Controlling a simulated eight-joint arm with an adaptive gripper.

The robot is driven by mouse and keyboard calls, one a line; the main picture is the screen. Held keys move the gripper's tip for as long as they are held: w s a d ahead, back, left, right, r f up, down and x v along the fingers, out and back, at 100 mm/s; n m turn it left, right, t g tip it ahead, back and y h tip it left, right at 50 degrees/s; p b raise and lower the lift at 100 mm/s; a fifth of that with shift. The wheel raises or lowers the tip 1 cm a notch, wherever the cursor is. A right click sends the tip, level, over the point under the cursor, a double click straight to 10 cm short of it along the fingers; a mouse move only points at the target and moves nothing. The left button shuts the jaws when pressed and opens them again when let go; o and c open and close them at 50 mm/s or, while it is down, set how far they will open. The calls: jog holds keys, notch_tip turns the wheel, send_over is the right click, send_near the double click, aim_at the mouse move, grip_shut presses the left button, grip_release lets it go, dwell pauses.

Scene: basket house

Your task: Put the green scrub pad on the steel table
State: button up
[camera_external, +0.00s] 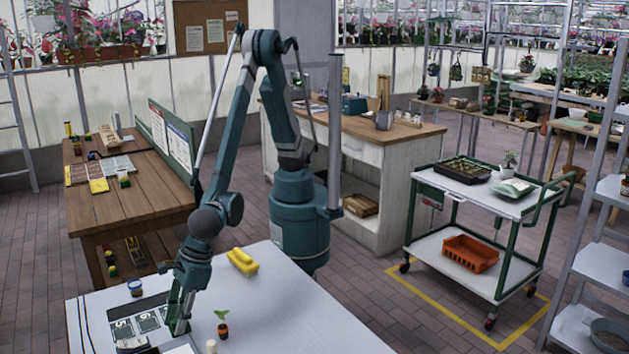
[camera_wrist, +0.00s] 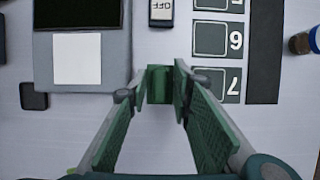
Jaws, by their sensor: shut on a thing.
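The green scrub pad (camera_wrist: 159,86) shows in the wrist view as a small dark green block between my fingertips. My gripper (camera_wrist: 166,84) is shut on it, and the fingers hide part of it. In the external view my gripper (camera_external: 180,326) points down over the left part of the light grey table (camera_external: 300,310), which I take as the steel table. The pad is too small to make out there. I cannot tell whether it touches the tabletop.
Numbered cards (camera_wrist: 218,38) and a grey device with a dark screen (camera_wrist: 117,55) lie beside my gripper. A yellow object (camera_external: 242,262), a potted seedling (camera_external: 222,329) and a blue-lidded jar (camera_external: 135,287) stand on the table. Its right part is clear.

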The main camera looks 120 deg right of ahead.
jog(key=shift+f, duration=0.25)
jog(key=o, duration=0.8)
jog(key=shift+o, duration=0.2)
jog(key=shift+r, duration=0.15)
jog(key=p+v, duration=0.2)
jog(key=v, duration=1)
dwell(0.3)
jog(key=shift+d, duration=0.1)
